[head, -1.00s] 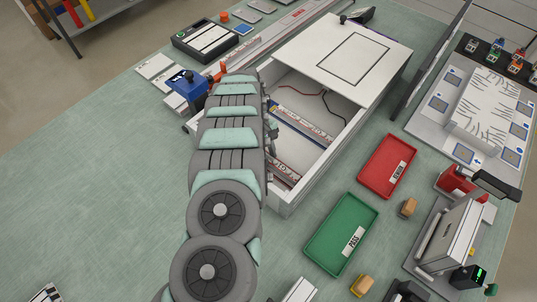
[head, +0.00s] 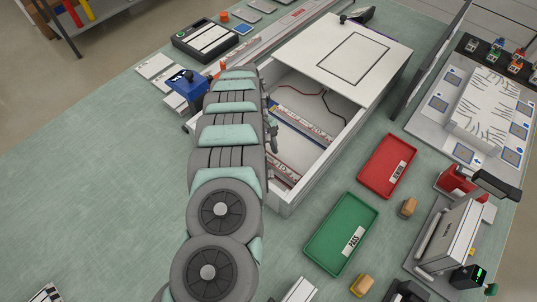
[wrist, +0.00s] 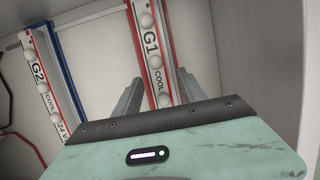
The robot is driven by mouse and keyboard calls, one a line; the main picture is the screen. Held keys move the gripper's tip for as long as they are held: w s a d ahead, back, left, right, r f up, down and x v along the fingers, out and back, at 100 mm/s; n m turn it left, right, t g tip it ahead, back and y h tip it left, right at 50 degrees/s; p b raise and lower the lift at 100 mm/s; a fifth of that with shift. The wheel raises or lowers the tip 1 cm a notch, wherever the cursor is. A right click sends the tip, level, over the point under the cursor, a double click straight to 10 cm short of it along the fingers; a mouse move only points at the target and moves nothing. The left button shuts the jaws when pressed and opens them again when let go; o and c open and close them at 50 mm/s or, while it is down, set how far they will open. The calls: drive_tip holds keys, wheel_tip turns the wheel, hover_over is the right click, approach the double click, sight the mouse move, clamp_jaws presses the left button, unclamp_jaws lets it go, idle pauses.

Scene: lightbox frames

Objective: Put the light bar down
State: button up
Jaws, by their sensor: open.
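The light bar marked G1 (wrist: 150,35) is white with red edges and round lamps. It lies inside the white lightbox (head: 335,148), between and beyond my fingers in the wrist view. My gripper (wrist: 159,79) is open around its near end; I cannot tell if a finger touches it. A second bar, G2 (wrist: 38,70), lies to its left, with a blue-edged strip between them. In the head view both bars show in the box's open part, G1 (head: 294,155) nearer the front and G2 (head: 303,124) behind it. My arm hides their left ends there.
The box walls stand close around my gripper. A white lid panel (head: 355,55) covers the box's back part. A red tray (head: 378,168) and a green PASS tray (head: 335,225) lie to the right. A blue device (head: 186,84) stands left of the arm.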

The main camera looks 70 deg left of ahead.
drive_tip(key=v, duration=1.1)
drive_tip(key=shift+b, duration=0.4)
